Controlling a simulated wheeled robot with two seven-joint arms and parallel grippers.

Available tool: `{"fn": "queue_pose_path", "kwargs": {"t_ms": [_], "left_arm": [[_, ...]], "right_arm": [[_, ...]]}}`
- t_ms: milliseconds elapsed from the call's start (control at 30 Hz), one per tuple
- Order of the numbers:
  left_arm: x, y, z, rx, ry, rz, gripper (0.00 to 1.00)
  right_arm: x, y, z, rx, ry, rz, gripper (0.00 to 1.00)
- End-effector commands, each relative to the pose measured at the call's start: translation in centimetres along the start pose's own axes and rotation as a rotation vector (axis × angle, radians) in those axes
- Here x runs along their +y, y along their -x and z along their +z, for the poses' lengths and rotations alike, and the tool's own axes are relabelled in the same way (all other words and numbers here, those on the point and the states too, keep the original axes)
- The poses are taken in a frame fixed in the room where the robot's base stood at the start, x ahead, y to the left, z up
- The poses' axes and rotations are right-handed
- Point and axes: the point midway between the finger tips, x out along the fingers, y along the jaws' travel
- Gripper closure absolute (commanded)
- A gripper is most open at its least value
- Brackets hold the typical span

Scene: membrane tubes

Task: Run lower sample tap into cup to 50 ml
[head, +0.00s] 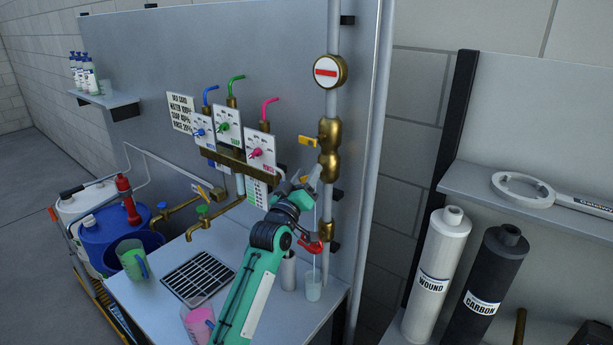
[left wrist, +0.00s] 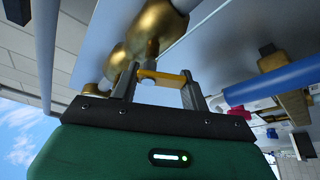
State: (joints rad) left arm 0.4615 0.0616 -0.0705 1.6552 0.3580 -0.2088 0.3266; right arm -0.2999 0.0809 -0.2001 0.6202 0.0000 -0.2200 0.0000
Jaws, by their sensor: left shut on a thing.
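My left gripper (head: 308,180) reaches up to the brass pipe fittings, at the lower sample tap. In the left wrist view the gripper (left wrist: 160,82) is shut on a yellow tap handle (left wrist: 162,76), with gold-coloured tap parts (left wrist: 157,28) just beyond. The handle is mostly hidden by the gripper in the head view. A small clear cup (head: 313,287) stands upright on the bench below. A thin pale vertical line (head: 315,225) runs down towards it; I cannot tell whether it is water or a tube. The cup's level is too small to read. My right gripper is out of view.
The upper yellow lever (head: 307,140) sits above the gripper on the pipe. A red part (head: 312,247) is just above the cup. A grey cylinder (head: 288,271) stands left of the cup. A pink jug (head: 198,325) and a drain grate (head: 199,276) are further left.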

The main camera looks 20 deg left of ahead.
Motion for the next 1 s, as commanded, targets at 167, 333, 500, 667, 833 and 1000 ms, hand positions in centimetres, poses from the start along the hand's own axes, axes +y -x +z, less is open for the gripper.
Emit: {"fn": "queue_pose_path", "kwargs": {"t_ms": [167,333,500,667,833,1000], "left_arm": [[0.0,0.0,0.0,0.001,-0.001,0.0,0.33],[0.0,0.0,0.0,0.001,-0.001,0.001,0.33],[0.0,0.2,0.1,0.0,-0.001,0.0,0.33],[-0.2,1.9,0.3,0.0,-0.001,0.0,0.33],[-0.3,5.2,0.5,0.0,-0.002,0.0,0.33],[-0.3,8.8,0.4,0.0,-0.002,0.0,0.33]], "right_arm": [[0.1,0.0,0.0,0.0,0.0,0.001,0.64],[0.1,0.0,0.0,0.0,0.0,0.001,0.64],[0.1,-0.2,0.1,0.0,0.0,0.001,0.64],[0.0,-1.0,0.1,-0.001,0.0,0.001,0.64],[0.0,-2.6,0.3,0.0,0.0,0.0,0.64],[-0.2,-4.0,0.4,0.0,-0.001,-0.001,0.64]]}}
